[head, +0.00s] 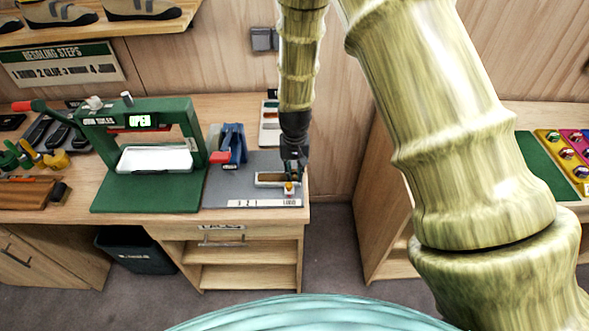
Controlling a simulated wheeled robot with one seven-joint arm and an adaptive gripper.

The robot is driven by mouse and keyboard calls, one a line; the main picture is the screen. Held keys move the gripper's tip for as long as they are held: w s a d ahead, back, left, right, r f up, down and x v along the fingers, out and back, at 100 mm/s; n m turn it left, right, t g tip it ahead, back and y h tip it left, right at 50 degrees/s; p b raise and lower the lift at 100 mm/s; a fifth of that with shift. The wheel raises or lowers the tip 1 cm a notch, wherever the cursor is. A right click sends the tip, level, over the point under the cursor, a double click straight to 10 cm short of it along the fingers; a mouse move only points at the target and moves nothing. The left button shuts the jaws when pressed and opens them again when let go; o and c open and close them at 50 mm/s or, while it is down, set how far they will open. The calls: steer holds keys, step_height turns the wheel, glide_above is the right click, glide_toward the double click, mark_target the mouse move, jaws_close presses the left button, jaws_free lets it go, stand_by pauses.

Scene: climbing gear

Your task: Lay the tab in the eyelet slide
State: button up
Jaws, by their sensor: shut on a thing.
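My gripper (294,168) reaches down over the right end of the workbench. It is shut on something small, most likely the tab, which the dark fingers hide. Just under the fingertips, a small pale-framed tray with a dark inside, seemingly the eyelet slide (265,182), lies on the grey mat. A small orange and white piece (289,188) is at its front right. I cannot tell whether the held thing touches the slide.
A green press (196,130) with a white tray and a lit "OPEN" display stands left of the mat (225,190). A gap of floor separates this bench from the right-hand one.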

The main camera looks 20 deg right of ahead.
steer(key=shift+f, duration=0.15)
steer(key=o, duration=0.8)
step_height(320, 180, up, 12)
steer(key=b, duration=0.4)
steer(key=shift+b, duration=0.3)
